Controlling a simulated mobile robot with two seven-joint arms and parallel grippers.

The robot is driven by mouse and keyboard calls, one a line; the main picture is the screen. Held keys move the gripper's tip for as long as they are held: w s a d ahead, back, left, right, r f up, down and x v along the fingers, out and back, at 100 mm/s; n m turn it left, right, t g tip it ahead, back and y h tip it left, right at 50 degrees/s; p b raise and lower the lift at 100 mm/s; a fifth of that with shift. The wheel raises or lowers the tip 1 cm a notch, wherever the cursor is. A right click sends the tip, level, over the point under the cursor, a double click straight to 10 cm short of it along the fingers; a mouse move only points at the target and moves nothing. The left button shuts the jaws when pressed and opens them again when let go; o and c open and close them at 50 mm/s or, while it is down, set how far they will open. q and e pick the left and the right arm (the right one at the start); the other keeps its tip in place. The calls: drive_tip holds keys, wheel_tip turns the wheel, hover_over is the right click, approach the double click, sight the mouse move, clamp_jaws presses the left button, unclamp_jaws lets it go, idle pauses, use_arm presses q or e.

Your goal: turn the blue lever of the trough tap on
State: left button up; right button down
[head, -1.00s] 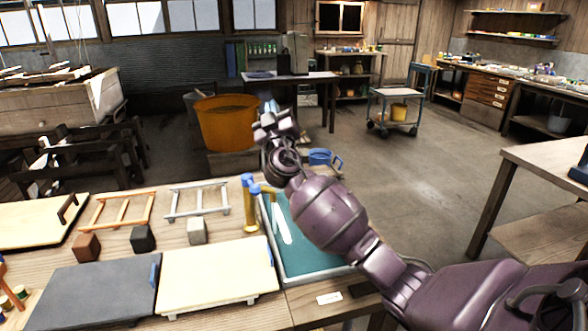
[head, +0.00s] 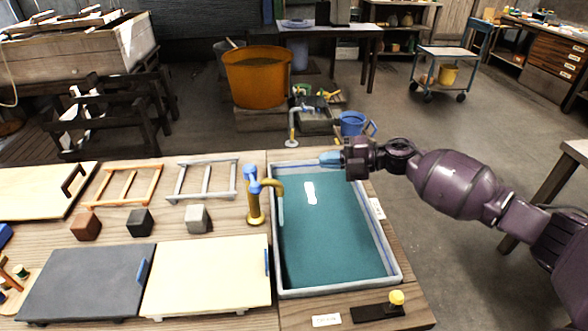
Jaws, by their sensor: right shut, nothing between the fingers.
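A brass tap (head: 255,205) stands at the left edge of the trough, and its spout bends right over the basin. A blue lever (head: 251,176) sits on top of it. The trough (head: 340,291) has a pale grey rim and a teal inside. My right gripper (head: 328,158) is shut and empty. It points left above the far edge of the trough, to the right of the tap and apart from the lever. My left gripper is not in view.
A yellow knob (head: 396,297) stands by the trough's near right corner.

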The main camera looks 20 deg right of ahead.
drive_tip(key=s+n+g+y, duration=0.1)
drive_tip(key=s+n+g, duration=0.2)
drive_tip(key=n+g, duration=0.1)
drive_tip(key=p, duration=0.1)
approach(252, 179)
drive_tip(key=s+a+f, duration=0.2)
drive_tip(key=a, duration=0.4)
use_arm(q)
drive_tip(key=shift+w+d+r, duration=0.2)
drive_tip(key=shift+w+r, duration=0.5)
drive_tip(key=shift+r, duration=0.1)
use_arm(e)
drive_tip(key=shift+w+d, duration=0.15)
drive_tip(key=shift+d, duration=0.1)
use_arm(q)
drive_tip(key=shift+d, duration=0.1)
use_arm(e)
drive_tip(key=shift+a, duration=0.15)
